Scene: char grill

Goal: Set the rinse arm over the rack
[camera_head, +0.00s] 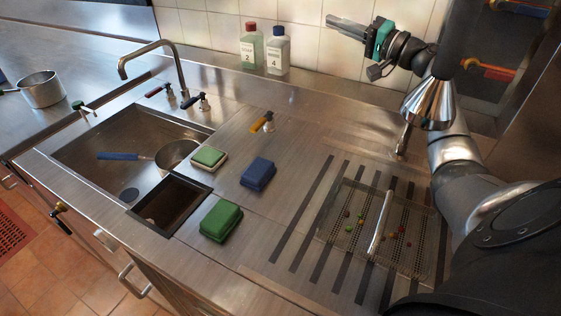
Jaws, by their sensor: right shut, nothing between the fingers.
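A flat wire-mesh rack (412,262) sits on the ribbed drainboard at the right, with several small coloured bits on it. A slim chrome bar (380,225), which looks like the rinse arm, runs lengthwise across the middle of the rack. I cannot tell whether it touches the mesh. A short chrome post (403,140) stands behind the rack; its link to the bar is unclear. My right gripper (345,26) is shut and empty, raised near the tiled wall, well behind the rack and pointing left. My left gripper is out of view.
A gooseneck tap (152,48) stands behind the sink (88,150), which holds a blue-handled pan (176,156). Two bottles (251,46) (278,52) stand by the wall. Blue (258,172) and green (221,221) blocks lie between sink and rack. A yellow-handled valve (263,122) stands behind them.

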